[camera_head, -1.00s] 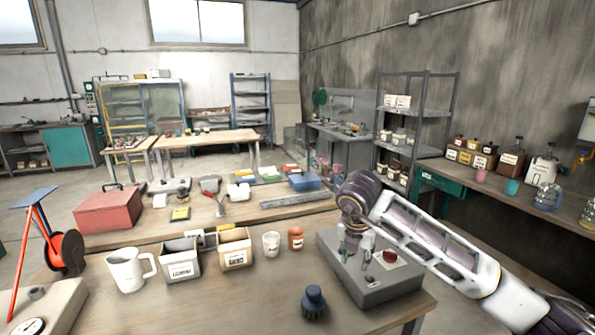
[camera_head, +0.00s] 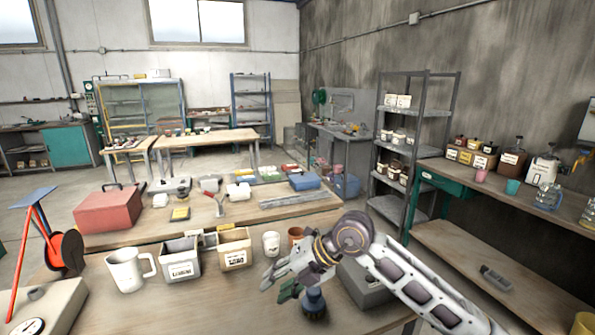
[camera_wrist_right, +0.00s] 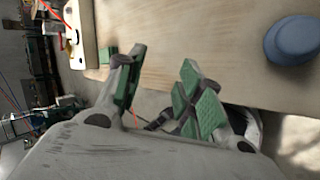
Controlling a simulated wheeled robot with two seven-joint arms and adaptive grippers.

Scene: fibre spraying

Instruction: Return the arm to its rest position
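My right arm comes in from the right in the head view. Its gripper (camera_head: 288,282) hangs over the front part of the wooden table (camera_head: 205,312), beside a dark blue round-topped object (camera_head: 314,303). In the right wrist view the two green-padded fingers of the gripper (camera_wrist_right: 160,90) stand well apart, with nothing between them. The blue object (camera_wrist_right: 292,40) shows at the upper right there, clear of the fingers. A grey block (camera_head: 365,290) on the table is mostly hidden behind my right arm. My left gripper is not in view.
A white jug (camera_head: 127,270), a grey bin (camera_head: 181,258), a cream bin (camera_head: 234,250), a white cup (camera_head: 271,244) and a brown cup (camera_head: 295,236) stand in a row on the table. A red box (camera_head: 107,210) is behind them. A side bench (camera_head: 500,195) is at right.

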